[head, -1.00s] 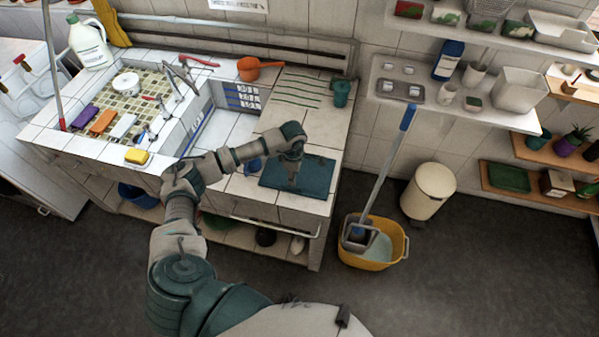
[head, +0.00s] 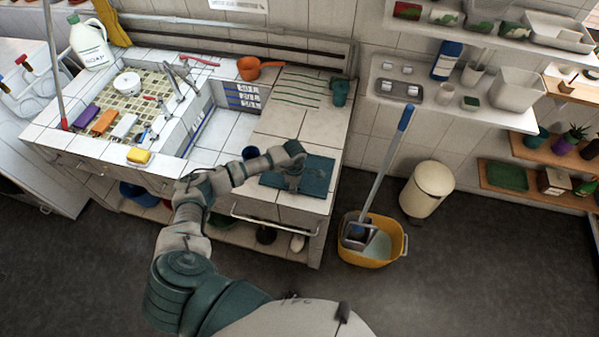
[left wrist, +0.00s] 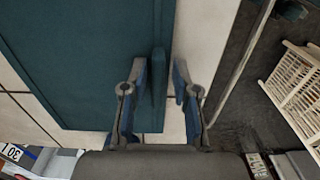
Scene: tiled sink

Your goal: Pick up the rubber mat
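The teal rubber mat (head: 318,177) lies flat on the tiled counter near its front right corner; my left arm hides part of it. In the left wrist view the mat (left wrist: 85,60) fills the upper left, with a narrow strip along its right edge between the fingers. My left gripper (head: 291,188) is low over the mat in the head view. In the left wrist view the left gripper (left wrist: 160,98) is open, one finger over the mat and the other beyond its edge over pale tile. Contact cannot be told. My right gripper is not in view.
A dark blue cup (head: 250,153) stands behind my left forearm. A rail (head: 275,226) runs along the counter front. A yellow mop bucket (head: 371,250) is on the floor at right.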

